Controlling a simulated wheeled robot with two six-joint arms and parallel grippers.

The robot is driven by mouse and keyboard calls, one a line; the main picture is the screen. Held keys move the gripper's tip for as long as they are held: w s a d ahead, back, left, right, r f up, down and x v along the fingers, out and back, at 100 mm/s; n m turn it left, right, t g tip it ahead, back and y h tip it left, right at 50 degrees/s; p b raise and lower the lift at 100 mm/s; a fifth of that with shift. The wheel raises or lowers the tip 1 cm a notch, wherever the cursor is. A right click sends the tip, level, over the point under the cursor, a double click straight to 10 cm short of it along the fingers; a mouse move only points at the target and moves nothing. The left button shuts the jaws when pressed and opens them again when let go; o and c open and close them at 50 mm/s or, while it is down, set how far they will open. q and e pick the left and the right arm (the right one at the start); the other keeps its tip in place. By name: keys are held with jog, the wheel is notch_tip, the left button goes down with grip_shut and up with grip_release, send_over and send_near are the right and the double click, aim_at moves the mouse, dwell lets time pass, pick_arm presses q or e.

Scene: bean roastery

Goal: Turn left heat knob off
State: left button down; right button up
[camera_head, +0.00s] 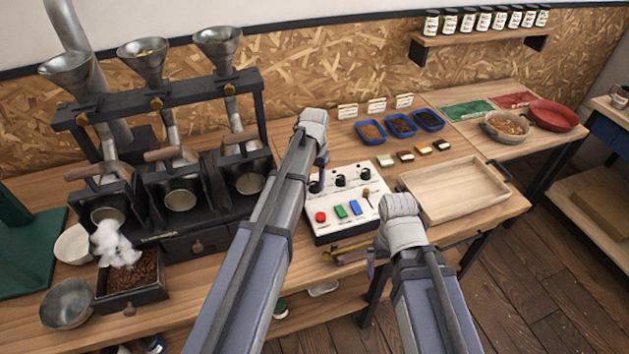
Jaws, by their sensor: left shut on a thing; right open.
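The white control panel (328,228) stands on the bench in the middle of the camera_head view. Along its upper part is a row of black knobs: the left heat knob (315,187), partly hidden by my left arm, a middle knob (340,180) and a right knob (365,174). My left gripper (321,172) points down at the panel's upper left and is shut on the left heat knob; its fingertips are small and partly hidden. My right gripper (373,262) is open and empty, low in front of the panel's right side.
Red (321,217), green (340,211) and blue (355,207) buttons and a small lever (367,195) sit on the panel. A wooden tray (455,216) lies to the right. Roasters (180,199) and a drawer of beans (133,301) stand left. Blue bean trays (371,142) are behind.

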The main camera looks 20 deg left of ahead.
aim_at(315, 183)
pick_arm(q)
jog(key=shift+c, duration=2.2)
grip_release()
notch_tip(315, 183, up, 8)
jog(key=p, duration=0.8)
jog(key=shift+f, duration=0.1)
jog(key=shift+f, duration=0.15)
notch_tip(315, 183, down, 8)
jog(key=b, duration=0.8)
jog(key=shift+r, duration=0.2)
jog(key=shift+r, duration=0.1)
